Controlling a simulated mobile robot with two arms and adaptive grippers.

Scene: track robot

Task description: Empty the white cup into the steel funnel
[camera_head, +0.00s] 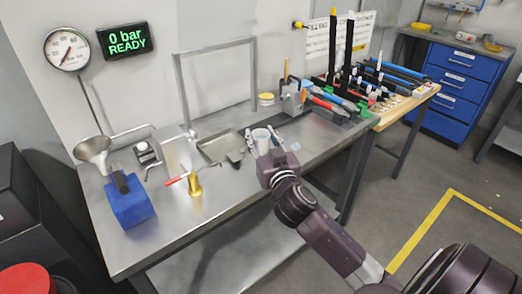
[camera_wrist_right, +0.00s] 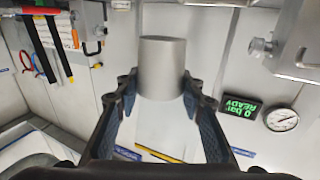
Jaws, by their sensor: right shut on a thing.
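The white cup (camera_head: 261,136) is between the two fingers of my right gripper (camera_head: 262,143), above the right middle of the steel bench in the head view. The gripper is shut on it, with a finger on each side, and the cup looks about upright. In the right wrist view the cup (camera_wrist_right: 163,68) is a plain grey-white cylinder between the fingertips (camera_wrist_right: 158,88). Its contents cannot be made out. The steel funnel (camera_head: 93,150) is at the left back of the bench, well to the left of the cup. My left gripper is out of view.
The steel bench (camera_head: 235,195) also holds a blue block with a dark handle (camera_head: 129,200), a brass valve with a red lever (camera_head: 194,184), and a grey dustpan-like tray (camera_head: 222,148). A metal frame (camera_head: 215,45) rises at the back. Tools crowd the right end.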

